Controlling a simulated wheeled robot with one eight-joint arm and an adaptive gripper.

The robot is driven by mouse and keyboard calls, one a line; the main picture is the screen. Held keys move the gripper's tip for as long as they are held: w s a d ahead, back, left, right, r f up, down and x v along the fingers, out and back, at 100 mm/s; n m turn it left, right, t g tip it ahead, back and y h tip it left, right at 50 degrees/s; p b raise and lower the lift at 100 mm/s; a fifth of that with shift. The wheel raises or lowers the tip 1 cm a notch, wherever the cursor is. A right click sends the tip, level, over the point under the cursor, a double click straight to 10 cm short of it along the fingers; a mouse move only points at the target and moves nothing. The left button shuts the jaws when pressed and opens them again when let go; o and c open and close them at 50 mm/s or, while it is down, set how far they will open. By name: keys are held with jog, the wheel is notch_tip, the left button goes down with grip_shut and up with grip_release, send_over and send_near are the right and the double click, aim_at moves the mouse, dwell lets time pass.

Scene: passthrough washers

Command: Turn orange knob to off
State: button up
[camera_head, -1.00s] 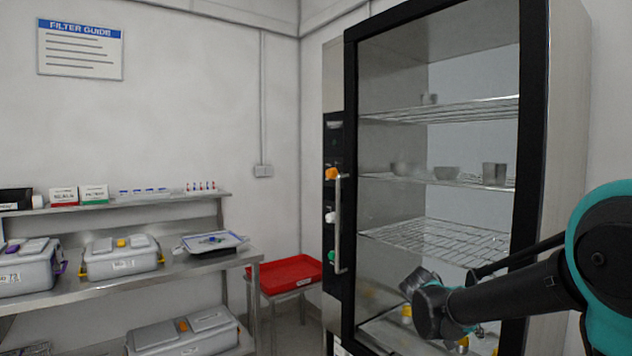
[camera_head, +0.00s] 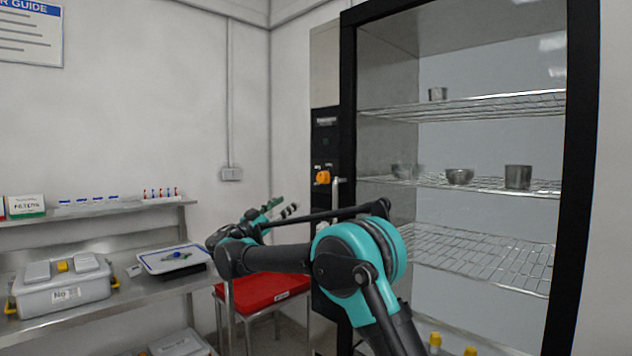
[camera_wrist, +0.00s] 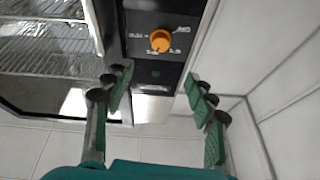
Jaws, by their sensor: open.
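The orange knob (camera_head: 323,177) is on the black control strip at the left of the glass-fronted cabinet. In the wrist view the orange knob (camera_wrist: 160,41) shows face-on with white marks around it, too small to read surely. My gripper (camera_head: 278,208) is left of and a little below the knob in the head view. In the wrist view my gripper (camera_wrist: 158,92) is open and empty, with green-padded fingers spread either side below the knob, apart from it.
The cabinet's handle (camera_head: 336,190) stands just right of the knob. Inside, wire shelves (camera_head: 470,105) hold metal cups and bowls. A red tray (camera_head: 262,290) on a small stand is below my arm. A steel bench (camera_head: 140,297) with a grey box (camera_head: 62,290) stands left.

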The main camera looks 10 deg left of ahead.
aim_at(320, 179)
jog(key=x, duration=1.7)
jog(key=shift+d+r, duration=0.1)
jog(key=c, duration=1.2)
